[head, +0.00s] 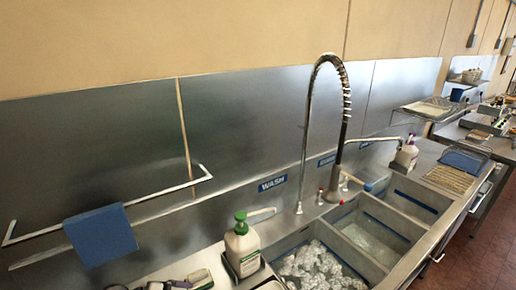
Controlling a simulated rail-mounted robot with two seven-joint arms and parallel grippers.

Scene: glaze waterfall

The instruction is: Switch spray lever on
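The tall spray faucet (308,120) rises behind the sinks, and its sprung hose arches over to the right. The spray head (334,185) hangs down at the end of the hose, over the sink edge. A small light-coloured piece (352,179) sticks out to the right beside the spray head; it may be the spray lever, but it is too small to tell its position. No water stream is clearly visible from the head. Neither of my grippers is in view.
The left sink basin (340,276) holds foam or suds. A white bottle with a green cap (242,248) stands on the counter left of it. A blue cloth (101,236) hangs on the wall rail. Another bottle (406,154) stands at the back right.

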